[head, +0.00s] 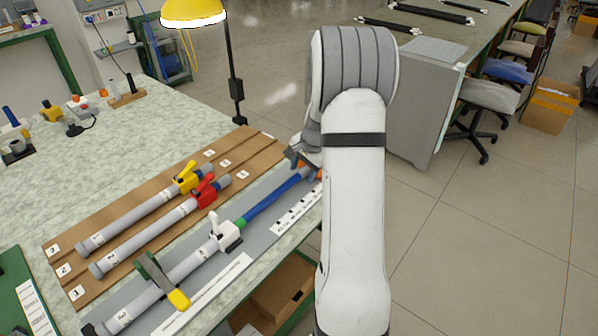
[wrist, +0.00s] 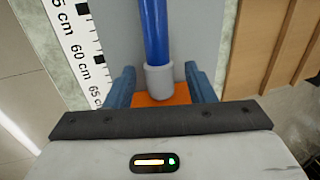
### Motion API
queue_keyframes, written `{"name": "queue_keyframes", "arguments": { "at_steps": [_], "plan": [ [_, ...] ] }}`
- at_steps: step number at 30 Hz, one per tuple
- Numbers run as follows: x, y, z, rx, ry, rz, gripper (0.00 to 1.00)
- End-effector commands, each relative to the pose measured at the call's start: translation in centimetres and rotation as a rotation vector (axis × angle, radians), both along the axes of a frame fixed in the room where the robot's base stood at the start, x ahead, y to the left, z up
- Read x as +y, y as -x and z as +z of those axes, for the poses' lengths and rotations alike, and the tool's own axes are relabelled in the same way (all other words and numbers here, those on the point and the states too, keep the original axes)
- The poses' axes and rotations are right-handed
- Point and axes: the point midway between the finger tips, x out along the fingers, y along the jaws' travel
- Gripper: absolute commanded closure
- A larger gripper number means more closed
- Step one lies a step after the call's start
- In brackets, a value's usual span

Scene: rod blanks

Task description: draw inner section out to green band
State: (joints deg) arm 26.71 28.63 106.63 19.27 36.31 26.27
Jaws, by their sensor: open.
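A telescopic rod lies along the grey bench fixture. Its grey outer tube (head: 185,268) carries a white lever collar (head: 226,234). The green band (head: 240,223) shows just beyond the collar, and the blue inner section (head: 272,197) runs from it toward my gripper (head: 306,165). In the wrist view the blue section (wrist: 156,30) ends in a grey cap (wrist: 159,80). My gripper (wrist: 160,84) is open, with one blue finger on each side of the cap and a gap on both sides. An orange patch lies behind the cap.
A clamp with a yellow handle (head: 179,299) sits across the outer tube. A centimetre scale (wrist: 80,50) runs beside the rod. Two similar rods with yellow (head: 186,177) and red (head: 205,189) levers lie on the brown rack behind. A lamp (head: 194,12) stands at the back.

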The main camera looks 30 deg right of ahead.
Motion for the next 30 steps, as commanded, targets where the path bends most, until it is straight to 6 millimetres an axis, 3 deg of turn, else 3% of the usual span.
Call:
{"name": "queue_keyframes", "arguments": {
  "at_steps": [15, 30],
  "plan": [
    [-0.7, 1.9, 6.8, -0.003, 0.002, -0.001, 0.51],
    [-0.3, 2.3, 7.8, -0.001, 0.005, 0.013, 0.51]
  ]
}}
